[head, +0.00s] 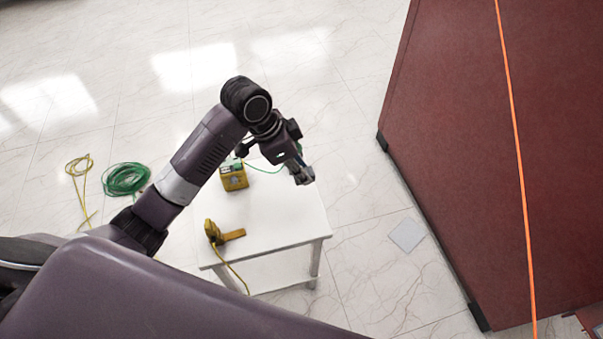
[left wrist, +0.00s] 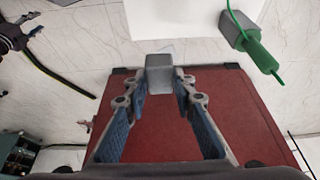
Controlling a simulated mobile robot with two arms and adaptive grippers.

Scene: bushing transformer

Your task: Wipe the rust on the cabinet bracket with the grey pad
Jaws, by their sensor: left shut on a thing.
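My left gripper (head: 303,177) hangs over the right part of the white table in the head view. In the left wrist view, its two blue-padded fingers are shut on a small grey block, which I take to be the grey pad (left wrist: 159,75). The pad is clear of other surfaces as far as I can see. The dark red cabinet (head: 465,130) stands to the right of the gripper, apart from it. A red surface, likely the cabinet (left wrist: 180,110), lies behind the fingers in the left wrist view. I cannot make out the bracket or its rust. My right gripper is not in view.
The white table (head: 275,205) bears a yellow box (head: 233,177) and a yellow tool (head: 222,233) with a cable. Green (head: 125,179) and yellow (head: 80,178) cable coils lie on the floor. An orange line (head: 517,140) crosses the cabinet.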

